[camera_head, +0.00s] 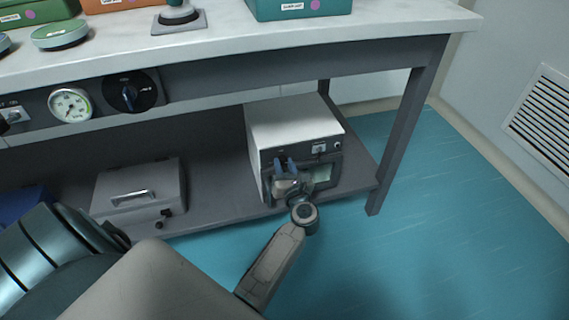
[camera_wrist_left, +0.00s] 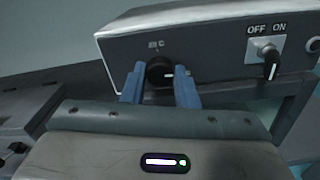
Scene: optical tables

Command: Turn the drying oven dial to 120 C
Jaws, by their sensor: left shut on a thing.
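The drying oven (camera_head: 290,125) is a pale box with a dark front, standing on the lower shelf under the table. Its black dial (camera_wrist_left: 160,72) with a white mark shows in the left wrist view, on the left of the front panel. My left gripper (camera_head: 284,163) is at the oven's front, and its blue fingers are shut on the dial, one on each side; they also show in the left wrist view (camera_wrist_left: 160,84). In the head view the gripper hides the dial. The scale around the dial is too small to read. My right gripper is not in view.
An OFF/ON toggle switch (camera_wrist_left: 266,52) is right of the dial. A grey case (camera_head: 140,188) with a handle stands left on the shelf. The table's leg (camera_head: 400,140) is right of the oven. The blue floor (camera_head: 450,240) at right is clear.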

